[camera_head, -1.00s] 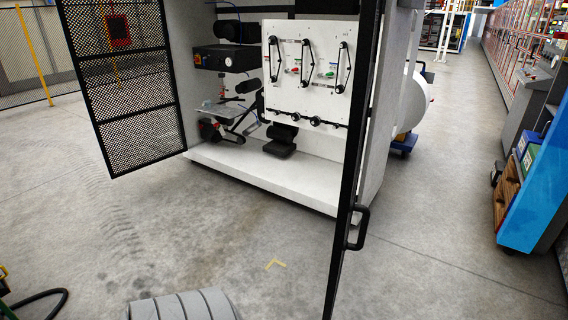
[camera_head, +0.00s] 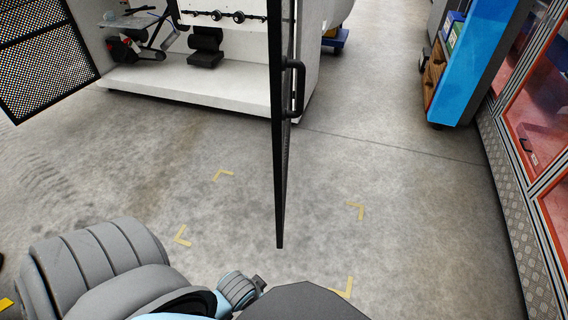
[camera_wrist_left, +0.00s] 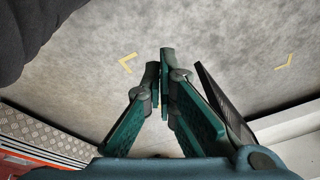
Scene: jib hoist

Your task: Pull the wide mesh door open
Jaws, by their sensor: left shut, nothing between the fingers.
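A black-framed mesh door (camera_head: 283,150) stands swung out from the right side of the white cabinet. I see it nearly edge-on, so its width cannot be judged. Its black bar handle (camera_head: 299,88) is on the right face. Another mesh door (camera_head: 42,62) stands open at the cabinet's left. In the left wrist view, my left gripper (camera_wrist_left: 160,66) is shut and empty above the floor, and a dark panel (camera_wrist_left: 228,112), apparently a door, lies just right of its fingers. My left gripper's fingers cannot be made out in the head view. My right gripper is not in view.
The white cabinet (camera_head: 190,88) holds equipment above a low ledge. Yellow corner marks (camera_head: 356,210) lie on the clear concrete floor.

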